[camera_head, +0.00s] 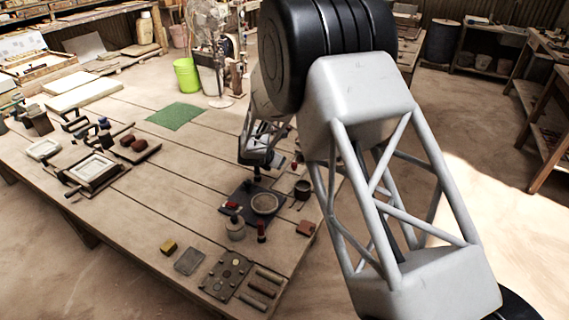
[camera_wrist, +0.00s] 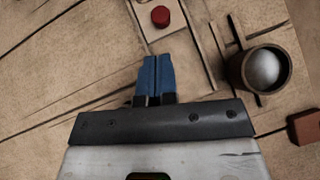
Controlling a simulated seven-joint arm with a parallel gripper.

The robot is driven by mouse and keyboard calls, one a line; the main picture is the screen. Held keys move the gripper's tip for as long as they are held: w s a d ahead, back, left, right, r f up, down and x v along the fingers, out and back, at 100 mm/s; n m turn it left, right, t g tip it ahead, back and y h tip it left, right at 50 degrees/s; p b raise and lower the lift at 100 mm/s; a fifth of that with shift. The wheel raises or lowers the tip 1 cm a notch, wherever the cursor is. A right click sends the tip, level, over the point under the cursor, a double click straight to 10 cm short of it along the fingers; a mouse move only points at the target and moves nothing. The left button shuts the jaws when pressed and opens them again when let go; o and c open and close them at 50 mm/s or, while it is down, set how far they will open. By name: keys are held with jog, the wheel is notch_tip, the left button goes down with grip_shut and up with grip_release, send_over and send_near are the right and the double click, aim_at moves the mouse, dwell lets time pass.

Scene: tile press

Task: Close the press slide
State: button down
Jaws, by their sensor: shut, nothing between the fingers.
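My gripper (camera_head: 257,176) hangs over the right part of the workbench, small and partly hidden by my arm. In the wrist view its two blue fingers (camera_wrist: 155,76) are together, with nothing between them. A red knob (camera_wrist: 160,16) on a flat plate lies just beyond the fingertips, apart from them in the picture. At the left of the bench stands a dark framed press-like fixture (camera_head: 93,172) with a pale square inside. I cannot tell for certain which part is the press slide, or how far open it is.
A dark plate with a round dish (camera_head: 265,204) lies below my gripper. A round pot (camera_wrist: 262,68) and a reddish block (camera_wrist: 304,127) are at the wrist view's right. A grey jar (camera_head: 235,229) stands nearby. The bench middle and green mat (camera_head: 176,114) are clear.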

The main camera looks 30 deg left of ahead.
jog(key=shift+v, duration=1.25)
jog(key=d+r+m+g+h, duration=0.1)
jog(key=d+r+m, duration=0.3)
jog(key=d+r, duration=0.5)
jog(key=d+r+m+g+h, duration=0.1)
jog(key=d+r+m, duration=0.45)
jog(key=d, duration=0.85)
jog(key=s+d+r+m+g, duration=0.1)
jog(key=s+d+r+m, duration=0.35)
jog(key=d, duration=0.55)
jog(key=s+d+r+m+g, duration=0.1)
jog(key=s+d+r+m, duration=0.25)
jog(key=d+r, duration=0.4)
jog(key=s+d+r+m+g+y, duration=0.25)
jog(key=s+d+m, duration=0.45)
jog(key=s+d, duration=0.8)
jog(key=s+d+m+y, duration=0.1)
jog(key=s+d+m, duration=0.3)
jog(key=s, duration=0.5)
jog(key=s+d+m+y, duration=0.1)
jog(key=s+d+m, duration=0.3)
jog(key=s, duration=0.5)
jog(key=shift+s+f+m, duration=0.15)
jog(key=shift+s+m, duration=0.05)
jog(key=shift+m, duration=0.15)
